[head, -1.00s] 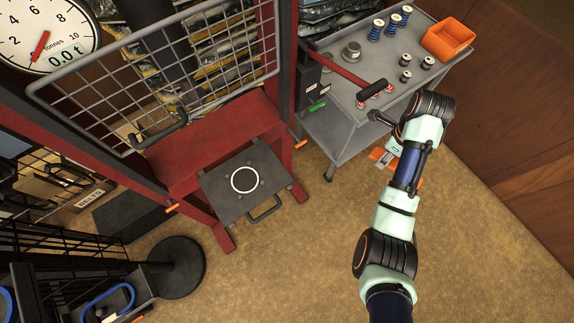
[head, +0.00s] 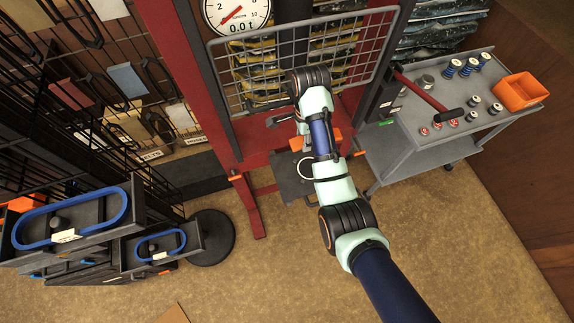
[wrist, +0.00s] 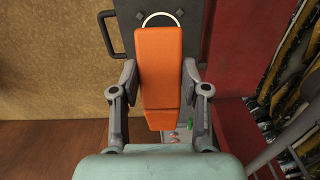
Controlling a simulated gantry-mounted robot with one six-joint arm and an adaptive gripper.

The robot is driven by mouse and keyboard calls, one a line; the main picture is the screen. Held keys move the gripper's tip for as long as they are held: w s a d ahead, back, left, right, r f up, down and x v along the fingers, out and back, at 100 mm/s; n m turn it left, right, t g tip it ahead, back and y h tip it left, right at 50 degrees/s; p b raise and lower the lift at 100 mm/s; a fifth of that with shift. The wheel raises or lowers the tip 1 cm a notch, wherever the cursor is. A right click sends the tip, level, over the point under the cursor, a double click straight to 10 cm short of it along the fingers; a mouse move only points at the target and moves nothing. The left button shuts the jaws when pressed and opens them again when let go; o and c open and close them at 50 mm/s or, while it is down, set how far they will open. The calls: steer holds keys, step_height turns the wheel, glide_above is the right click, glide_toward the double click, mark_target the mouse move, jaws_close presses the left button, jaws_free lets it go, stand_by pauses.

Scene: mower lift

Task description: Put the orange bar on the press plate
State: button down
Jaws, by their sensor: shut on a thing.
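The orange bar (wrist: 160,65) is in the wrist view, held between the two fingers of my gripper (wrist: 160,80). Its far end overlaps the white ring on the dark press plate (wrist: 195,20); I cannot tell whether they touch. In the head view the orange bar (head: 297,141) shows partly beside my wrist. The press plate (head: 287,186) shows below it, partly covered by my arm.
The wire mesh guard (head: 235,75) of the red press frame (head: 250,135) stands close to my wrist. A rack with blue belts (head: 70,220) stands left.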

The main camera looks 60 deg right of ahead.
steer(key=shift+w+r, duration=0.1)
steer(key=shift+r, duration=0.15)
steer(key=shift+f+n, duration=0.15)
steer(key=shift+n, duration=0.15)
steer(key=b, duration=1.1)
glide_above(300, 171)
step_height(300, 171, down, 15)
steer(key=shift+r, duration=0.1)
steer(key=shift+f, duration=2.55)
steer(key=shift+f, duration=0.1)
steer(key=shift+f+b, duration=0.1)
steer(key=shift+b, duration=0.2)
steer(key=c, duration=0.6)
jaws_free()
